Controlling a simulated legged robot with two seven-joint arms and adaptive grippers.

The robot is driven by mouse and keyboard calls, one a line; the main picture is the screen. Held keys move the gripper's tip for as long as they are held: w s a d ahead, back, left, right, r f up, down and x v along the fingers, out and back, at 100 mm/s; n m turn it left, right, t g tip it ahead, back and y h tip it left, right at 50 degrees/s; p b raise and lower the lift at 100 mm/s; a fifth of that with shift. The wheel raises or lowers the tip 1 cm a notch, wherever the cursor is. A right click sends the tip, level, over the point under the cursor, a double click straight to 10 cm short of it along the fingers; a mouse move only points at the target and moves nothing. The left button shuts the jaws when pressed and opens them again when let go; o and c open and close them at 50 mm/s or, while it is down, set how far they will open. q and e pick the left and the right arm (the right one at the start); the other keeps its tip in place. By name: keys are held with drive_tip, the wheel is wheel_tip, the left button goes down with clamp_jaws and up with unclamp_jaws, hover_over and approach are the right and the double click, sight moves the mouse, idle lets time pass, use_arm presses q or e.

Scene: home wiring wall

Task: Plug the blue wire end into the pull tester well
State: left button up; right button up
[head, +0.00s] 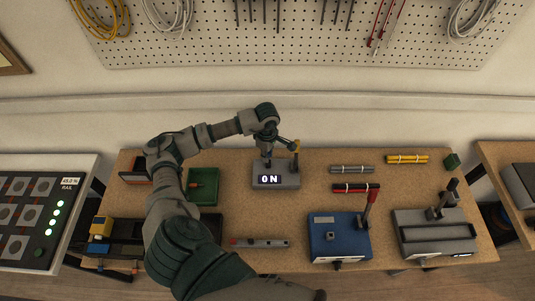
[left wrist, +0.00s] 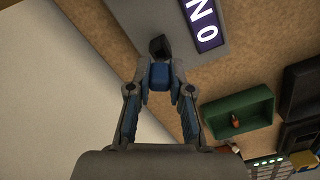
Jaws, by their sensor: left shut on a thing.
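The pull tester (head: 289,183) is a grey box near the back middle of the table. Its display reads "0 N" and also shows in the left wrist view (left wrist: 205,24). My left gripper (head: 267,153) reaches down over the tester's top. In the left wrist view, my left gripper (left wrist: 160,66) is shut on a small blue piece (left wrist: 160,76), which looks like the blue wire end. A dark tip lies just beyond it, against the grey tester. The fingers hide most of the held piece and the well, so I cannot tell whether it is inside. My right gripper is not in view.
A green tray (head: 215,187) stands left of the tester and holds a small orange piece (left wrist: 236,121). A blue device (head: 340,240) and a grey device (head: 433,234) stand at the right. Grey, red and yellow wire bundles lie behind them. A grey bar (head: 262,243) lies in front.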

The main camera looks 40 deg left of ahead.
use_arm(q)
drive_tip(key=shift+r, duration=0.15)
drive_tip(key=shift+r, duration=0.4)
drive_tip(key=shift+d, duration=0.15)
idle(0.5)
idle(1.0)
drive_tip(key=shift+f+b, duration=0.2)
drive_tip(key=shift+b, duration=0.15)
drive_tip(key=shift+f, duration=0.35)
drive_tip(key=shift+f+b, duration=0.9)
drive_tip(key=shift+b, duration=0.15)
